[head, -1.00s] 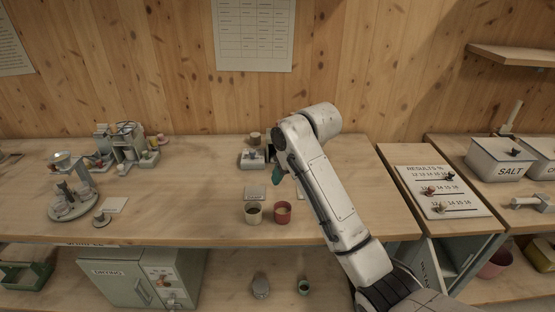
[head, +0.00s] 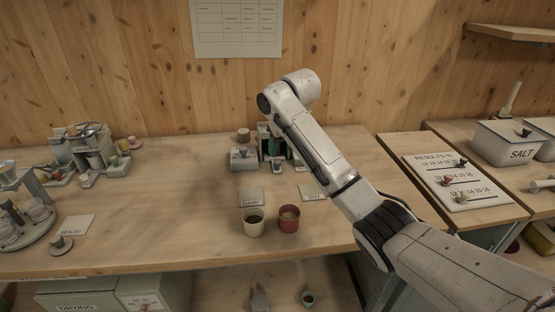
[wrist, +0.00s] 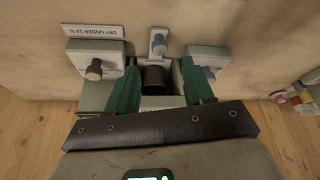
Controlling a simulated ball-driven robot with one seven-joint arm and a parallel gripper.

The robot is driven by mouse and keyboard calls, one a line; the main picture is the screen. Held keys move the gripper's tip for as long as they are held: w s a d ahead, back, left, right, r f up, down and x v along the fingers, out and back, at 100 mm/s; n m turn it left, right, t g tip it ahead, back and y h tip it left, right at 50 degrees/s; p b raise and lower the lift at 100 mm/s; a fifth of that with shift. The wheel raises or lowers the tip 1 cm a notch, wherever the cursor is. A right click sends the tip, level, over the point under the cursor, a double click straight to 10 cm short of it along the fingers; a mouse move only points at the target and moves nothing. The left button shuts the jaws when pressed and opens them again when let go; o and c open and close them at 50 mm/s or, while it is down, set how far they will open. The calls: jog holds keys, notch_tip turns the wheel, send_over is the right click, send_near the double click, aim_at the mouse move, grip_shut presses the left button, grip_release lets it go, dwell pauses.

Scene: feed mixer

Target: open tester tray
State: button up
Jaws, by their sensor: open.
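The tester, a group of pale grey units, stands at the back of the table. Its left unit (head: 243,158) with a small knob shows beside my gripper; the right side is partly hidden by my arm. In the wrist view a dark round cup or knob (wrist: 153,77) sits in a grey housing between my fingers. My gripper (wrist: 157,88) is open, with one green finger on either side of this dark part; I cannot tell whether they touch it. In the head view only a bit of a green finger (head: 273,147) shows. I cannot tell which part is the tray.
A cream cup (head: 254,222) and a red cup (head: 289,219) stand in front, near two label cards. A results board (head: 455,180) lies right. The table's left middle is clear.

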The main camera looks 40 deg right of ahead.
aim_at(278, 162)
jog(key=x, duration=0.6)
jog(key=shift+w+f, duration=0.1)
jog(key=shift+f, duration=0.15)
jog(key=shift+c, duration=0.4)
grip_shut()
